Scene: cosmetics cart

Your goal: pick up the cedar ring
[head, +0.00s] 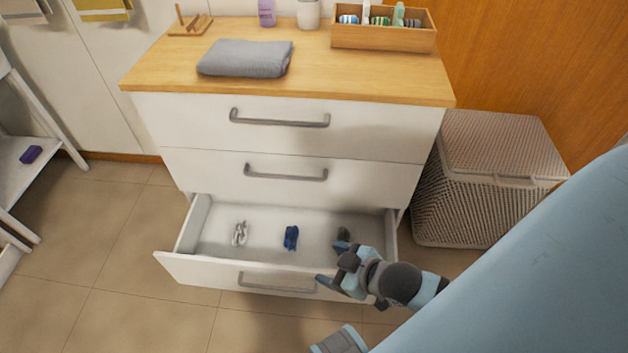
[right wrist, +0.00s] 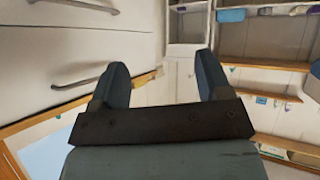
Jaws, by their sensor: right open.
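I cannot make out a cedar ring in either view. The bottom drawer (head: 260,217) of the white dresser is pulled open. In it lie a small grey-white item (head: 240,233) at the left and a dark blue item (head: 291,237) in the middle; neither can be named surely. My right gripper (head: 334,260) is over the drawer's right front part, its open fingers hiding some of the floor there. In the right wrist view the open fingers (right wrist: 168,85) have nothing between them.
The dresser top (head: 340,75) holds a folded grey towel (head: 246,58) and a wooden box (head: 384,38) with several items. A wicker hamper (head: 490,200) stands at the right. A white shelf (head: 15,180) is at the left. The tiled floor (head: 130,300) in front is clear.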

